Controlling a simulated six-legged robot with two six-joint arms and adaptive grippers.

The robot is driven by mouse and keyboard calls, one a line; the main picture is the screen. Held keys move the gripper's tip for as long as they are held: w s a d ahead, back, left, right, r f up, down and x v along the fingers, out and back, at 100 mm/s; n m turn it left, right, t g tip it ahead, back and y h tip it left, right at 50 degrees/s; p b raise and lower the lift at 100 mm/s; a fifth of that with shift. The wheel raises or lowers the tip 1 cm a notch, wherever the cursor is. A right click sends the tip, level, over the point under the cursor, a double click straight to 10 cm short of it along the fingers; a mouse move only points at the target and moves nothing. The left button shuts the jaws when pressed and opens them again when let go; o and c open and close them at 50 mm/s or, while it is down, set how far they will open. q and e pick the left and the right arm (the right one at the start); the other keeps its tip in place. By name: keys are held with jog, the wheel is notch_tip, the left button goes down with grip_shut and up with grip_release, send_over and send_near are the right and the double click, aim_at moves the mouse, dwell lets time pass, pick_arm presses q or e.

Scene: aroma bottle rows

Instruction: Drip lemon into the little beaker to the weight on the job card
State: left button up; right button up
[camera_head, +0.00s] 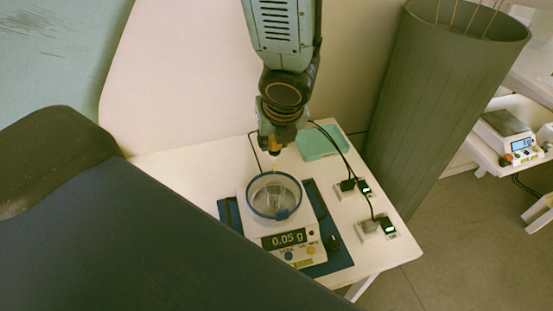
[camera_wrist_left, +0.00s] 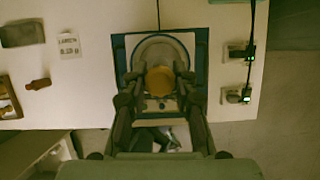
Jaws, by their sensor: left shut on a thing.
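My left gripper (camera_head: 276,137) points down above the balance (camera_head: 288,241) and is shut on an orange dropper top; its round orange end (camera_wrist_left: 160,80) shows between the fingers in the left wrist view. A thin yellow tip or drop (camera_head: 275,166) hangs below the gripper, over the little clear beaker (camera_head: 273,199). The beaker stands inside a round, blue-rimmed shield on the balance pan. The display (camera_head: 284,239) reads 0.05 g. A white job card (camera_wrist_left: 69,45) lies on the table in the left wrist view; its small print is too blurred to read surely. My right gripper is out of view.
The balance sits on a blue mat (camera_head: 331,233) on the white table (camera_head: 191,165). A teal pad (camera_head: 319,142) and cabled plug boxes (camera_head: 376,227) lie to the right. A small reddish-brown bottle (camera_wrist_left: 38,84) lies left in the wrist view. A tall green bin (camera_head: 435,95) stands beyond the table.

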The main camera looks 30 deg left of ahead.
pick_arm(q)
jog(key=shift+f+b, duration=2)
jog(key=shift+f, duration=0.05)
jog(key=shift+o, duration=0.3)
jog(key=shift+r, duration=0.1)
grip_shut()
grip_release()
jog(key=shift+c, duration=0.3)
jog(key=shift+r, duration=0.1)
